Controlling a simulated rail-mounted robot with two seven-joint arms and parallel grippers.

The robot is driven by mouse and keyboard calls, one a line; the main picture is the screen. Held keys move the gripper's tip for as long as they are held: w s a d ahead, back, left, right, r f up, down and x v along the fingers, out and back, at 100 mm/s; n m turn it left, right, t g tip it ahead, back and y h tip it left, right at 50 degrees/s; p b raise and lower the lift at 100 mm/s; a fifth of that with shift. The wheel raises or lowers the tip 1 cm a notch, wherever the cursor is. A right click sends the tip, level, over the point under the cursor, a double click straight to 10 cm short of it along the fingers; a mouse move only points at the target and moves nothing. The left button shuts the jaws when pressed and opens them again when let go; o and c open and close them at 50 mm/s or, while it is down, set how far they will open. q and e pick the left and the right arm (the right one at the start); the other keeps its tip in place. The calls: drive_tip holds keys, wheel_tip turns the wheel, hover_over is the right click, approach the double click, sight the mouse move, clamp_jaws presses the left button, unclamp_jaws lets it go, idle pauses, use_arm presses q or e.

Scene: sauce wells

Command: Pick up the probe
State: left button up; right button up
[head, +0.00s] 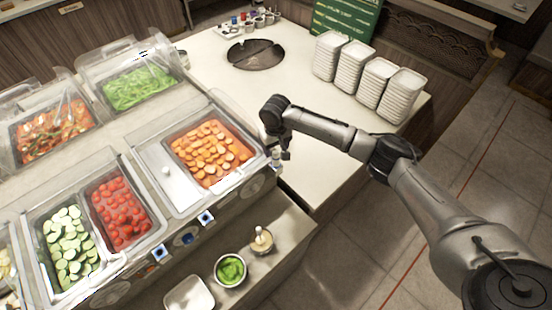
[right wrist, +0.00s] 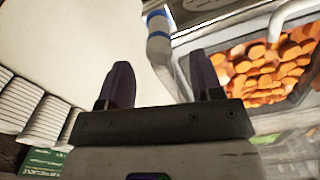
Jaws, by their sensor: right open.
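My right gripper (head: 284,154) hangs at the front right corner of the salad counter, beside the carrot tray. In the right wrist view its two dark fingers (right wrist: 163,78) are apart and open. A pale grey stick-shaped object with a blue band (right wrist: 158,42), seemingly the probe, lies ahead of the fingers. In the picture it falls in the gap between them, and the fingers do not close on it. In the head view it is small and partly hidden by the gripper. My left gripper is not in view.
The carrot tray (head: 171,142) and its clear cover stand left of the right gripper. Stacks of white dishes (head: 344,62) stand on the white counter (head: 220,62) behind. A bowl of green sauce (head: 231,269) and a small pot (head: 262,241) sit on the lower shelf.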

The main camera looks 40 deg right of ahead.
sight(276, 152)
drive_tip(key=shift+s+f+p, duration=0.1)
drive_tip(key=shift+f+p, duration=0.35)
drive_tip(key=shift+f, duration=2.25)
drive_tip(key=c, duration=1)
